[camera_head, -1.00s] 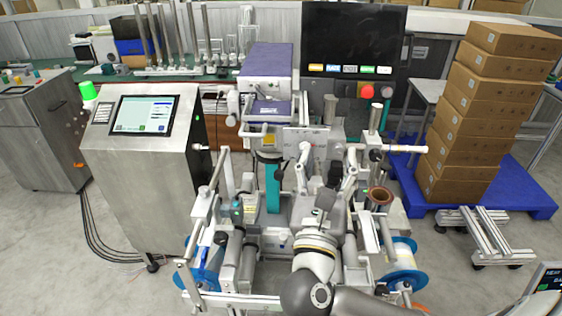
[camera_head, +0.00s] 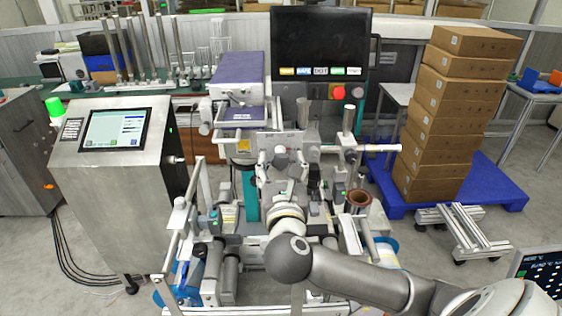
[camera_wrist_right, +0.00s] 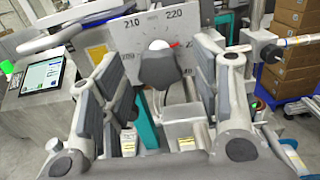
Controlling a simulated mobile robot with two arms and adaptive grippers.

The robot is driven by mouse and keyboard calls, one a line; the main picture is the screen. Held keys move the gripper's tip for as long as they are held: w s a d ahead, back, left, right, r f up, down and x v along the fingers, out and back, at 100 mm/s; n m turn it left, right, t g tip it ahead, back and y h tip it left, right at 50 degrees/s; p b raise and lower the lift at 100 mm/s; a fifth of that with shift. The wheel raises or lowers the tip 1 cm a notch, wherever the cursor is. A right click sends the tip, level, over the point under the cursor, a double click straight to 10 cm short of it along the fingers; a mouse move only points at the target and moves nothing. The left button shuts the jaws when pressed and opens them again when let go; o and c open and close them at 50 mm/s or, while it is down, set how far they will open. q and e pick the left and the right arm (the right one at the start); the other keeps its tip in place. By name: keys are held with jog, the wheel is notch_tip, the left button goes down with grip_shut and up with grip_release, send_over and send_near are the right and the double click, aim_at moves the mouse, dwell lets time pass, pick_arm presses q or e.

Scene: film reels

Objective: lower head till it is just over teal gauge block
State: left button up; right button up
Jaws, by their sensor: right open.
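The machine's head (camera_head: 240,112), a white and purple unit, sits above the upright teal gauge block (camera_head: 250,190). I cannot tell the gap between them. A grey plate with a scale reading 210 and 220 (camera_wrist_right: 125,38) faces the wrist camera, with a small red mark near 220. A dark knob (camera_wrist_right: 160,68) stands before it. My right gripper (camera_head: 284,160) is open, its fingers on either side of the knob in the wrist view (camera_wrist_right: 158,80); contact is unclear. My left gripper is out of view.
A steel cabinet with a touchscreen (camera_head: 115,130) stands at left. A black panel with coloured labels and a red button (camera_head: 318,45) rises behind. Rods and a brown-rimmed cylinder (camera_head: 358,202) crowd the right side. Stacked cartons (camera_head: 452,120) stand on a blue pallet.

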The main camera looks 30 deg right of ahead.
jog(key=shift+x, duration=0.85)
